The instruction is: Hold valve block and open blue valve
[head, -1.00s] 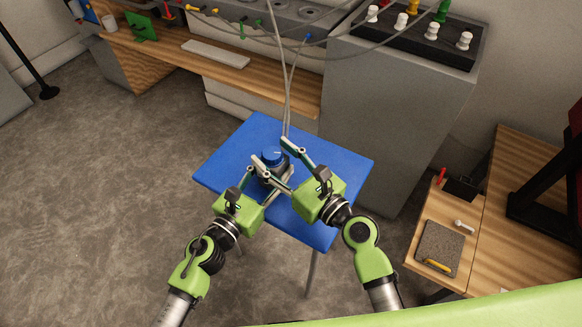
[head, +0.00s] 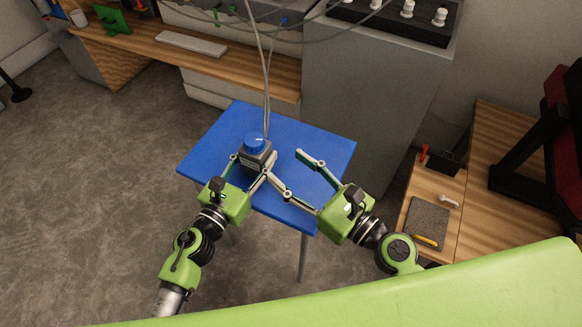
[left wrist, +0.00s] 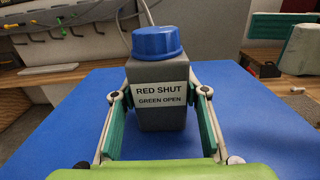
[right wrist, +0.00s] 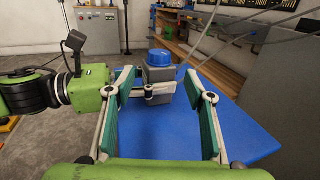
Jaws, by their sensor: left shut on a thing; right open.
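The grey valve block (left wrist: 160,112) stands upright on the blue table (head: 315,150), with a label reading "RED SHUT / GREEN OPEN". The blue valve (left wrist: 156,41) is a round knob on its top; it also shows in the head view (head: 255,142) and the right wrist view (right wrist: 159,57). My left gripper (head: 252,168) is shut on the block, one finger along each side, below the knob. My right gripper (head: 288,172) is open and empty, to the right of the block and apart from it. No red or green mark is readable on the knob.
Hoses (head: 267,85) rise behind the block. A grey cabinet (head: 365,105) stands behind the table, and a wooden bench (head: 235,68) with a keyboard (head: 191,43) is at back left. A wooden side table (head: 435,190) is at right. The table's right part is clear.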

